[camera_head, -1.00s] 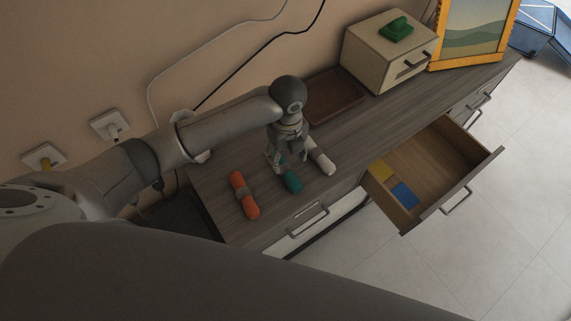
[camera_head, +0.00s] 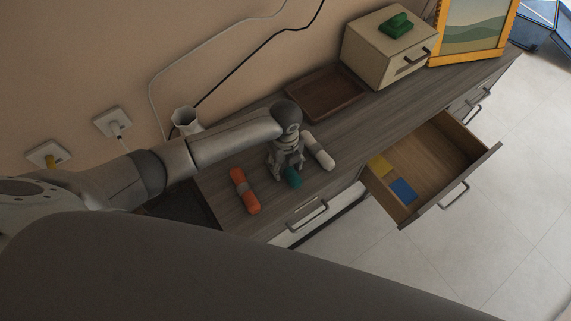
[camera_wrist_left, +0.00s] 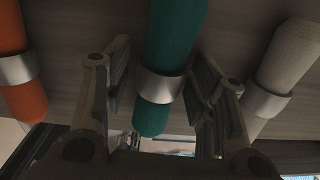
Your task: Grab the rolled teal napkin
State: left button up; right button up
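The rolled teal napkin (camera_head: 294,178) lies on the dresser top, mostly hidden under my left gripper (camera_head: 289,172) in the head view. In the left wrist view the teal napkin (camera_wrist_left: 174,40), with a silver ring (camera_wrist_left: 160,85) around it, runs between the two fingers of my left gripper (camera_wrist_left: 160,85). The fingers stand apart on either side, with gaps to the napkin. An orange rolled napkin (camera_head: 244,191) lies to the left and a white one (camera_head: 319,151) to the right. My right gripper is not in view.
The dresser top (camera_head: 385,125) is bare right of the white roll. A brown tray (camera_head: 325,94) and a beige box (camera_head: 384,50) stand behind. An open drawer (camera_head: 440,152) holds yellow and blue cloths.

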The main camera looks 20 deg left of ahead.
pick_arm(q)
jog(key=c, duration=0.8)
jog(key=shift+r, duration=0.1)
